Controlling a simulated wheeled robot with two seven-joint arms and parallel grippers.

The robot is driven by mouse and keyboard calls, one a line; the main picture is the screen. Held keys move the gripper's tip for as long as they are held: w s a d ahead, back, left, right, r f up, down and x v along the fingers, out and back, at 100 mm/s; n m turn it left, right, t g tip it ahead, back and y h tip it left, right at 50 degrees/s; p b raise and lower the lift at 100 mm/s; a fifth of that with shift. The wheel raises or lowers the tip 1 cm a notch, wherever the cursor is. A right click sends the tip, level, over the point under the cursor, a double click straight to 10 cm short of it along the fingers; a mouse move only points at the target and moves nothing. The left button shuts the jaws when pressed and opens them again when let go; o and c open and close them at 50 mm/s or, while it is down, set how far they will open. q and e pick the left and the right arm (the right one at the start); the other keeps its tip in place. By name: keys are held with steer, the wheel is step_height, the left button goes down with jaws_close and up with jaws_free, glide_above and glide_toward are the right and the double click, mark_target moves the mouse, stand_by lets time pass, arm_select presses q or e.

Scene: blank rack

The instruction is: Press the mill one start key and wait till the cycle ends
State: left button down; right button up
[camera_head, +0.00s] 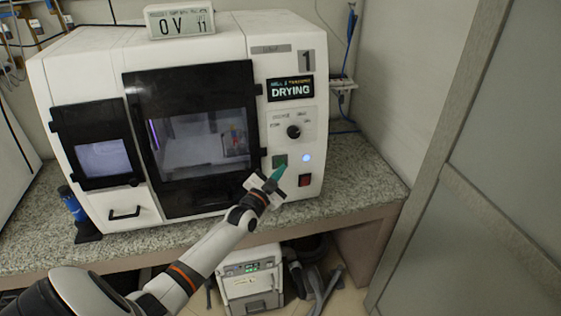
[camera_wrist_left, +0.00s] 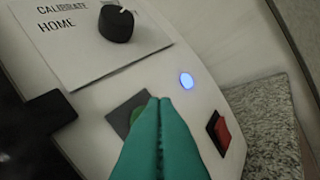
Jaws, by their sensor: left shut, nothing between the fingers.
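The mill (camera_head: 85,60), a white machine with a black-framed window, stands on the counter and carries the number 1. Its screen (camera_head: 291,88) reads DRYING. The green start key (camera_wrist_left: 137,115) sits on a dark square plate (camera_wrist_left: 124,112), partly hidden behind my fingers. My left gripper (camera_head: 275,175) is shut and empty, with its teal fingertips at the key. They also show in the left wrist view (camera_wrist_left: 159,110). I cannot tell whether they touch the key. A round light (camera_head: 306,158) right of the key glows blue. My right gripper is not in view.
A red switch (camera_head: 304,180) is below the blue light, and a black knob (camera_head: 293,132) is above the key. A small display (camera_head: 180,22) stands on top of the machine. A blue bottle (camera_head: 72,204) stands at the left. Bare granite counter (camera_head: 362,185) lies to the right.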

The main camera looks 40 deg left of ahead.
arm_select(q)
steer(key=s+d+p, duration=0.3)
steer(key=p, duration=0.1)
steer(key=shift+s+d, duration=0.1)
steer(key=shift+d, duration=0.3)
stand_by(0.7)
steer(key=s+d+f+n+g+b, duration=0.1)
steer(key=s+d+f+g, duration=0.15)
steer(key=s+f, duration=0.6)
steer(key=s+d+f+g+h, duration=0.1)
steer(key=s+d+f+g, duration=0.2)
steer(key=f, duration=1.1)
steer(key=s+d+f+n+g+b, duration=0.1)
steer(key=s+f+g, duration=0.4)
steer(key=f, duration=0.6)
steer(key=s+d+f+g, duration=0.2)
steer(key=s+f, duration=0.3)
steer(key=s, duration=0.6)
steer(key=s+d+f+n+g+b, duration=0.1)
steer(key=s+d+f+g, duration=0.1)
steer(key=s+f, duration=0.4)
steer(key=s+d+f+g, duration=0.3)
steer(key=s+f, duration=0.3)
steer(key=s, duration=1.1)
steer(key=shift+f+n+g+b, duration=0.15)
steer(key=shift+n+g+b, duration=0.15)
steer(key=shift+g+b, duration=0.05)
